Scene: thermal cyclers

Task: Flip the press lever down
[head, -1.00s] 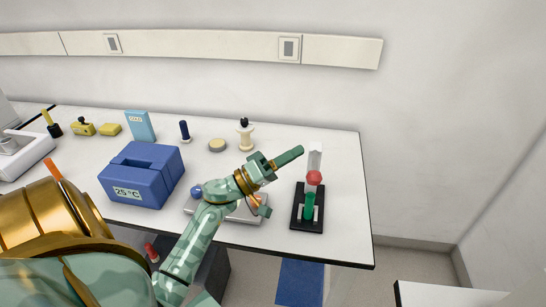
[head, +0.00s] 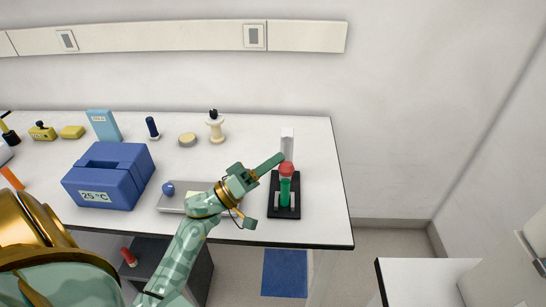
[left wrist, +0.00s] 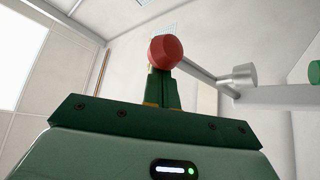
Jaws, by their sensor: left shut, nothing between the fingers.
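The press (head: 284,203) stands at the right end of the table, with a black base, a green part and a white upright part (head: 287,138). Its red lever knob (head: 286,170) is raised in front of the white part. My left gripper (head: 280,157) is shut and empty, its tips at the upper left of the knob. In the left wrist view the knob (left wrist: 165,51) shows straight past the closed left fingertips (left wrist: 161,72). I cannot tell whether they touch. My right gripper is not in view.
A grey plate device (head: 172,203) lies under my left arm, beside the blue 25 °C box (head: 110,178). A cream bottle (head: 216,128) and a round tin (head: 187,140) stand behind. The table's right edge is close to the press.

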